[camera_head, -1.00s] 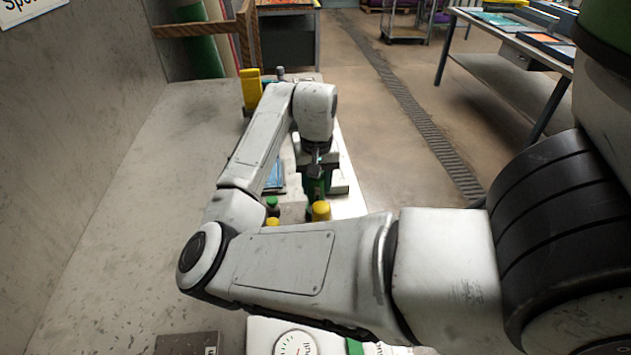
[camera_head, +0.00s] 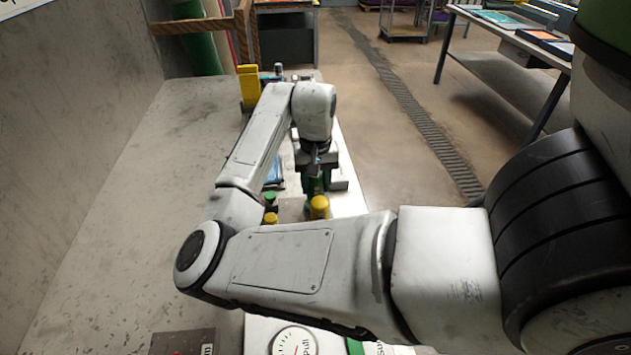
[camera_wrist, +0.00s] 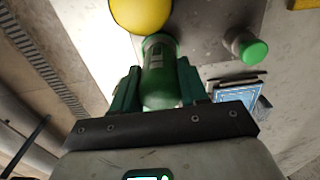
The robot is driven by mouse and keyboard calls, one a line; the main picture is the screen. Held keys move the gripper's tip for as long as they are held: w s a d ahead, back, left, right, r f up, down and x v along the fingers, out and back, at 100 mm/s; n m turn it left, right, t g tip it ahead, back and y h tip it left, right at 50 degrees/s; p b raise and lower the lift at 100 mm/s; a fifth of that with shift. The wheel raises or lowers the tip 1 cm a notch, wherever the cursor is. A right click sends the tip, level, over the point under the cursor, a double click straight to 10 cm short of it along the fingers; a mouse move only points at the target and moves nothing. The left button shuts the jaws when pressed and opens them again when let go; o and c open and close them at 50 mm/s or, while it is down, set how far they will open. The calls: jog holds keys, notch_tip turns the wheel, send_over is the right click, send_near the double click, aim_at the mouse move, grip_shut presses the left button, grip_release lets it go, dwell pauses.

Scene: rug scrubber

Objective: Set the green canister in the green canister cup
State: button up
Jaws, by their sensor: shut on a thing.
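I cannot make out the green canister cup for certain. A short pale piece with a green top (camera_wrist: 250,50) stands apart from the canister, to its right in the wrist view.
In the head view, small green (camera_head: 270,197) and yellow (camera_head: 319,206) tops stand near my gripper. A blue flat item (camera_wrist: 240,100) lies beside it. A yellow object (camera_head: 248,84) stands at the back. The bench's left side (camera_head: 125,200) is clear up to the wall.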

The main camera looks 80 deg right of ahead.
jog(key=shift+f, duration=0.55)
jog(key=o, duration=1.1)
jog(key=shift+c, duration=0.2)
notch_tip(320, 180, up, 10)
jog(key=shift+w+f, duration=0.1)
jog(key=shift+r, duration=0.5)
jog(key=shift+r+p, duration=0.1)
jog(key=shift+p, duration=0.35)
